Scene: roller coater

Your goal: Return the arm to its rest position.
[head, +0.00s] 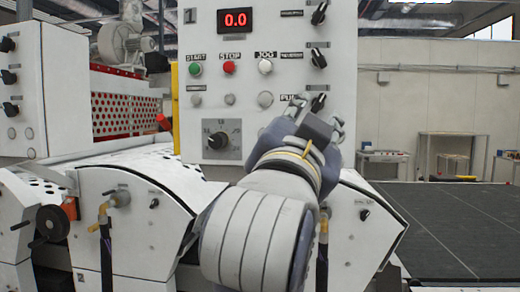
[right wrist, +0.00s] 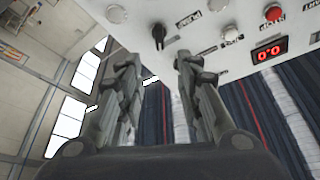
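My right arm comes up from the bottom middle of the head view. Its gripper (head: 318,108) is in front of the lower right of a white control panel (head: 275,108), close to a black knob near the PUMP label. In the right wrist view the two fingers of the right gripper (right wrist: 155,75) stand apart with nothing between them. The black knob (right wrist: 158,35) shows just beyond the fingertips, apart from them as far as I can tell. My left gripper is not in either view.
The panel has a red 0.0 display (head: 235,20), a green button (head: 195,69), a red button (head: 229,67) and a grey dial (head: 220,139). White machine covers (head: 140,205) lie below. A dark flat belt (head: 455,225) stretches to the right. Open air lies right of the panel.

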